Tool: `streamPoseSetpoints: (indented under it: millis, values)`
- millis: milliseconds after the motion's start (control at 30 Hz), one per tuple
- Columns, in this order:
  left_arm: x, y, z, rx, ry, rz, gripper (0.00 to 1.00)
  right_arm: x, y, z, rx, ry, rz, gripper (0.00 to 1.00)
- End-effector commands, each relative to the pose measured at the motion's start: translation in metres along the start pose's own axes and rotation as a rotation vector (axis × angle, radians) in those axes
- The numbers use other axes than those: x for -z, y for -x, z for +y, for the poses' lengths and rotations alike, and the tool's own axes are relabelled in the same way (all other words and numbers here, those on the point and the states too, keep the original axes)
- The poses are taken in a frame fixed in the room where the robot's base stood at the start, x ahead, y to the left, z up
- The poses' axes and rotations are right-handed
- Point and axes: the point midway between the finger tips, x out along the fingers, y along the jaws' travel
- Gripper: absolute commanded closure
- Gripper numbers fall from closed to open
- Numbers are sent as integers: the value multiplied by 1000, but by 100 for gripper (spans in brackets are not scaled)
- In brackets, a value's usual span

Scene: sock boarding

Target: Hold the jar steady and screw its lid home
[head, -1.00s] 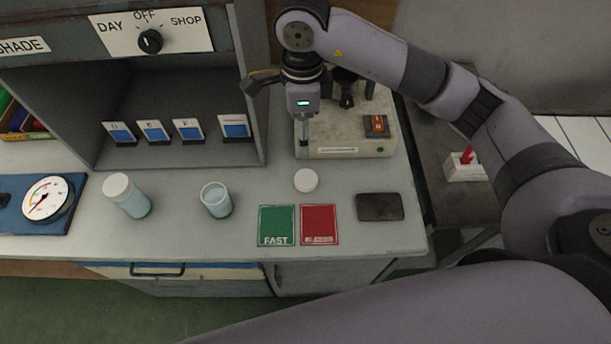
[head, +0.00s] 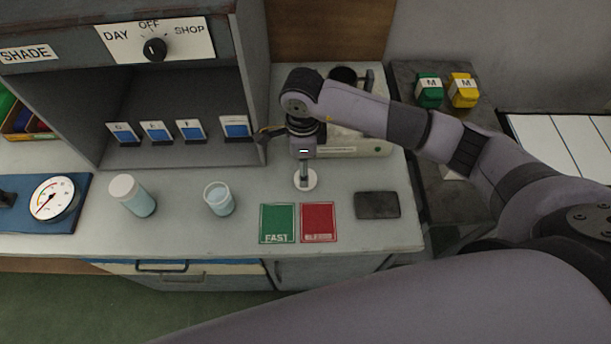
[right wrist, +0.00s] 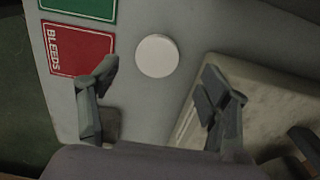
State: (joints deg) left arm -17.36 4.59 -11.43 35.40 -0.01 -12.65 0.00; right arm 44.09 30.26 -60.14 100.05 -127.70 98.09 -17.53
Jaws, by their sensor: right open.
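An open jar (head: 219,204) with pale blue contents stands upright on the worktop. A loose white round lid (head: 312,183) lies flat to its right, partly covered by my right gripper in the head view. My right gripper (head: 304,180) points down over the lid. In the right wrist view, the right gripper (right wrist: 159,69) is open and empty, with the white lid (right wrist: 157,56) showing between and slightly beyond its fingertips. I cannot tell the exact height above the lid. A second jar (head: 138,200) with a white lid on stands farther left. My left gripper is not in view.
A green card (head: 277,223) and a red card (head: 318,222) lie in front of the lid. A dark flat pad (head: 377,205) lies to the right. A pale machine (head: 365,146) stands behind, and a gauge (head: 52,197) at far left. The worktop between open jar and lid is clear.

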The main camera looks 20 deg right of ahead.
Motion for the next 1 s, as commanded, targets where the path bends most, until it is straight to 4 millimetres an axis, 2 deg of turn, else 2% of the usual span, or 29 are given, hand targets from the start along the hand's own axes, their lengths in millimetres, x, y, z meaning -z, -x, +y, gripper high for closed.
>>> streamPoseSetpoints:
  millis: [133,267,433,833,1000]
  values:
    - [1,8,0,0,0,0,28,2,-8,2,-5,-1,1,29]
    - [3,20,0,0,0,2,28,6,-26,4,-6,-1,2,29]
    - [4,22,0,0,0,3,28,5,-48,3,-3,-1,0,29]
    - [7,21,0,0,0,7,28,5,-52,3,0,0,-1,30]
    - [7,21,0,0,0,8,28,5,-52,3,0,0,0,41]
